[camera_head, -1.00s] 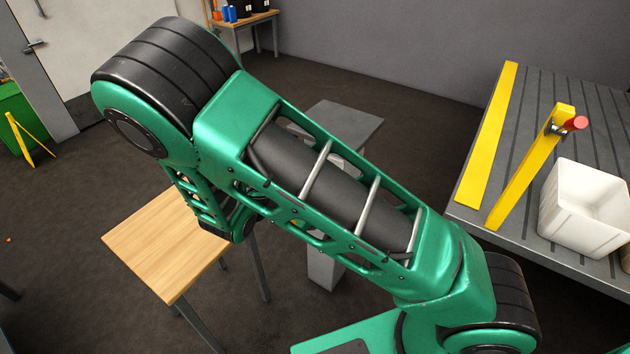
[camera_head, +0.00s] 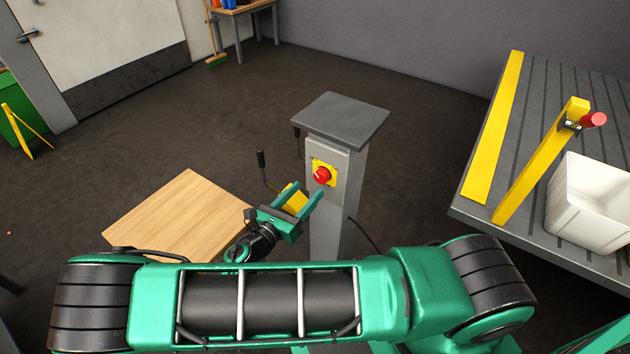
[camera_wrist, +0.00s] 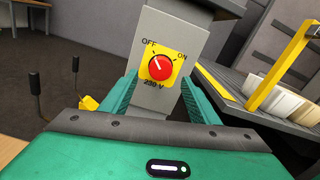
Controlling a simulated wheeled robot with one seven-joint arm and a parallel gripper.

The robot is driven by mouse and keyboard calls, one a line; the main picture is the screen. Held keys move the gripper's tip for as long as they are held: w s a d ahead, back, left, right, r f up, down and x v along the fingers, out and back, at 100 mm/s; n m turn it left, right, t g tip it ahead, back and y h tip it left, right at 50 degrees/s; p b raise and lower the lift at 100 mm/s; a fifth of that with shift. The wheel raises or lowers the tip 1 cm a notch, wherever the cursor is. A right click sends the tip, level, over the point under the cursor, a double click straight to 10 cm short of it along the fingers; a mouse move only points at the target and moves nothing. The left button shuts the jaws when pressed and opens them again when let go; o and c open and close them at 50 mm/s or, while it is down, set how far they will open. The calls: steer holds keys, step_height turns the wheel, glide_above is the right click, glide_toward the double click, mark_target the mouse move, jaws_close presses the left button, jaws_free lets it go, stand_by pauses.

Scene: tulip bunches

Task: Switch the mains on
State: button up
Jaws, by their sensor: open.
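The mains switch is a red round knob (camera_head: 321,175) on a yellow plate, on the front of a grey pedestal (camera_head: 347,107). In the wrist view the red knob (camera_wrist: 160,67) sits between the words OFF and ON, with 230 V below; its pale mark points up and left, toward OFF. My gripper (camera_head: 303,197) is just left of and below the switch in the head view. In the wrist view my gripper (camera_wrist: 160,92) is open, its two green fingers on either side of the plate and apart from the knob. Nothing is between the fingers.
A wooden table (camera_head: 180,215) stands left of the pedestal. A grey slatted bench (camera_head: 480,215) at right carries a white bin (camera_head: 590,205) and a yellow post (camera_head: 540,165) with a red end. Black levers (camera_head: 261,160) stand near the gripper. Open floor lies behind.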

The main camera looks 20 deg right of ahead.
mark_target(319, 178)
steer(key=x, duration=0.6)
steer(key=shift+w+d, duration=0.15)
steer(key=shift+d, duration=0.15)
steer(key=c, duration=1)
